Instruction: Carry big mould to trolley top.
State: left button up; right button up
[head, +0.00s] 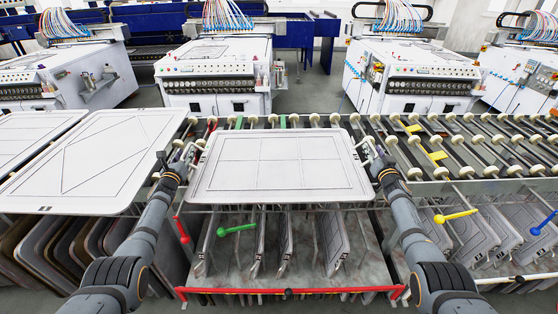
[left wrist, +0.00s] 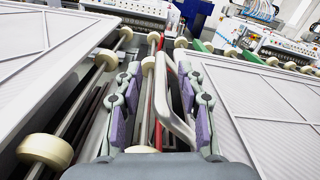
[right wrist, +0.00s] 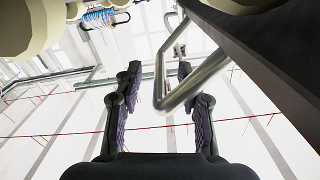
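The big mould (head: 280,165), a wide pale tray with dark grid lines and rounded corners, lies flat at the middle in the head view. It has a metal handle at each end. My left gripper (head: 187,155) is open at its left end; the left wrist view shows the handle (left wrist: 173,105) between the spread fingers, nearer the right one. My right gripper (head: 372,157) is open at its right end; the right wrist view shows the other handle (right wrist: 164,85) between the fingers. Neither visibly clamps. I cannot tell for sure which structure is the trolley.
A roller conveyor (head: 455,145) runs behind the mould and to the right. More large pale moulds (head: 95,155) lie flat on the left. Below stands a rack with a red front bar (head: 290,291) and several upright moulds. White nozzle machines (head: 215,72) stand behind.

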pick_arm(q)
jog(key=shift+w, duration=0.1)
pick_arm(e)
jog(key=shift+w+r, duration=0.1)
pick_arm(q)
jog(key=shift+c, duration=0.2)
pick_arm(e)
jog(key=shift+c, duration=0.2)
pick_arm(q)
grip_shut()
pick_arm(e)
grip_shut()
jog(key=shift+d, duration=0.1)
